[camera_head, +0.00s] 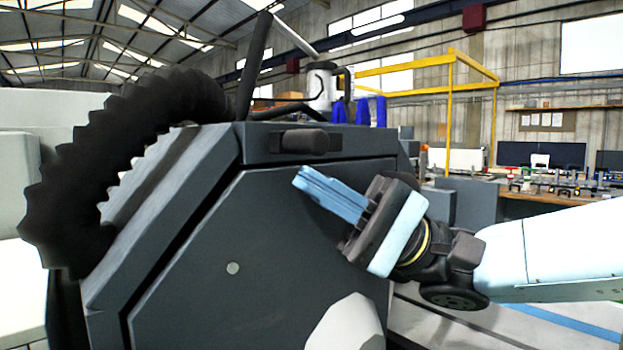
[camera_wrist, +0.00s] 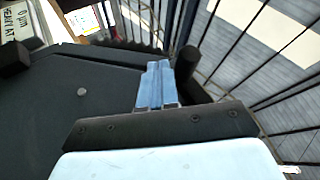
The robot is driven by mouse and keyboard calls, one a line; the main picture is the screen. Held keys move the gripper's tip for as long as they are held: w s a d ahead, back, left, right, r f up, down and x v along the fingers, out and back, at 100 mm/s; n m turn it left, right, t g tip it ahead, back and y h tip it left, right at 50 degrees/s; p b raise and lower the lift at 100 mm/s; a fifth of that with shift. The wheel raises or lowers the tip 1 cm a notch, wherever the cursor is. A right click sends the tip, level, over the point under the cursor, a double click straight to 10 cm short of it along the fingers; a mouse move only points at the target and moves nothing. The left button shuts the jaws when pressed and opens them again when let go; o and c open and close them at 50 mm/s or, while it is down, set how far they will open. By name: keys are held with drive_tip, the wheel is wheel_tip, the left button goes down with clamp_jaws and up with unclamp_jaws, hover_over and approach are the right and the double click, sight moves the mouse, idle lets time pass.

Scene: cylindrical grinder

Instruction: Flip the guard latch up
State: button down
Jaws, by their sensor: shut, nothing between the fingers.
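The guard latch (camera_head: 305,141) is a dark, rounded handle lying level on the upper front edge of the dark grey machine guard (camera_head: 190,290). In the wrist view, a dark cylinder that looks like the latch (camera_wrist: 187,62) stands just right of my fingertips. My gripper (camera_head: 301,180), with blue fingers, is shut and empty. In the head view its fingertips point up and left and sit just below the latch. In the wrist view the fingers (camera_wrist: 158,68) are together. I cannot tell whether they touch the latch.
A black corrugated hose (camera_head: 130,150) arches over the left of the machine. A small round grey disc (camera_head: 233,268) is on the guard's front. Blue parts and a dark rod stand on top. A workbench (camera_head: 550,195) and a yellow frame (camera_head: 450,120) are behind at right.

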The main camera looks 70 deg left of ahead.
drive_tip(key=s+f+v, duration=0.1)
drive_tip(key=f+v, duration=0.1)
drive_tip(key=v, duration=0.9)
drive_tip(key=shift+s+d+f, duration=0.1)
drive_tip(key=shift+s+d, duration=0.05)
idle(0.3)
